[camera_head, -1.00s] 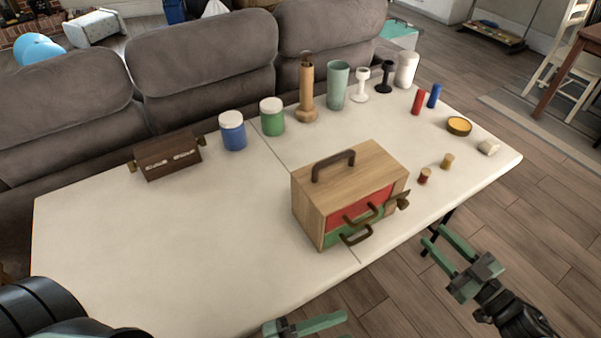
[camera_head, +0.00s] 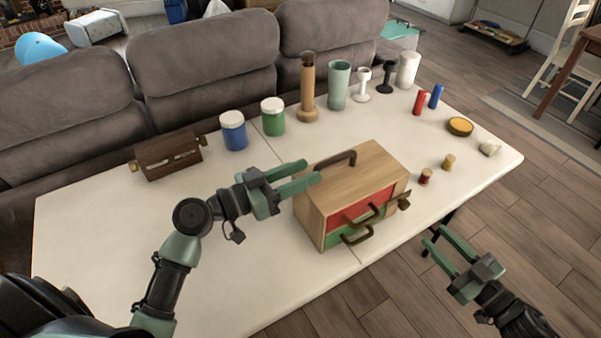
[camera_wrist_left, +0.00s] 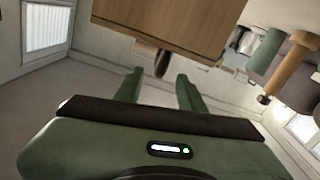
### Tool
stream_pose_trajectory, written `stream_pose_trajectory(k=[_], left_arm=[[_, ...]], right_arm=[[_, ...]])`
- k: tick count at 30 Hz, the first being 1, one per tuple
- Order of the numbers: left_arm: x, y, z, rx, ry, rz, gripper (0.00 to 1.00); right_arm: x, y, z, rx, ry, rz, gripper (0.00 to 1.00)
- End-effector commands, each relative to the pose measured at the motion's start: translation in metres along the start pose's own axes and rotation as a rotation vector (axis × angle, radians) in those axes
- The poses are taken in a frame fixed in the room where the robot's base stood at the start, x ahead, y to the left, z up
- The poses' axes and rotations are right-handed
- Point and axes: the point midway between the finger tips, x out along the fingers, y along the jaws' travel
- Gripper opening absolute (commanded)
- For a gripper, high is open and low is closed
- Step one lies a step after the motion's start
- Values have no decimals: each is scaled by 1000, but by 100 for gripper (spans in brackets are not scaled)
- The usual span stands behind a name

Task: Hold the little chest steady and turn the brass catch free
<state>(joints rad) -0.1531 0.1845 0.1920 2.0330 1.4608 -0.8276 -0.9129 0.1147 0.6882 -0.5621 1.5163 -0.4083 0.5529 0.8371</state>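The little chest (camera_head: 364,164) is a light wooden box with a red drawer, a green drawer and dark bow handles on its front. A dark carry handle (camera_head: 335,162) stands on its top. The brass catch (camera_head: 402,200) sits at the front right edge. My left gripper (camera_head: 312,173) is open at the chest's upper left side, close to the carry handle. In the left wrist view the chest (camera_wrist_left: 175,24) appears inverted, its handle (camera_wrist_left: 161,63) ahead of and between the open fingers (camera_wrist_left: 158,80). My right gripper (camera_head: 437,236) is open and empty, off the table's front edge.
On the white table (camera_head: 110,245), a dark brown box (camera_head: 168,155) and blue (camera_head: 233,132) and green (camera_head: 272,117) jars stand behind. Small red (camera_head: 425,177) and tan (camera_head: 449,162) pieces lie right of the chest. A grey sofa (camera_head: 200,60) backs the table.

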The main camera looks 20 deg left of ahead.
Motion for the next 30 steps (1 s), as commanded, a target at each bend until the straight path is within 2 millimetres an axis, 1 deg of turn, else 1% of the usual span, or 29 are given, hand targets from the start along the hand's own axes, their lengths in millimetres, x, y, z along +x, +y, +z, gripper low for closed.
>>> stream_pose_trajectory(k=[5, 12, 15, 20, 27, 28, 29, 30], left_arm=[[22, 2, -1, -5, 6, 7, 40], [58, 3, -1, -6, 5, 7, 40], [69, 3, 0, -7, 4, 7, 40], [77, 2, 1, -6, 2, 6, 40], [78, 3, 1, -6, 1, 6, 40], [78, 3, 1, -6, 1, 6, 37], [78, 3, 1, -6, 1, 6, 29], [78, 3, 1, -6, 1, 6, 17]], right_arm=[[0, 0, 0, 0, 0, 0, 36], [0, 0, 0, 0, 0, 0, 36], [0, 0, 0, 0, 0, 0, 36], [0, 0, 0, 0, 0, 0, 36], [0, 0, 0, 0, 0, 0, 36], [0, 0, 0, 0, 0, 0, 36], [0, 0, 0, 0, 0, 0, 36], [0, 0, 0, 0, 0, 0, 36]])
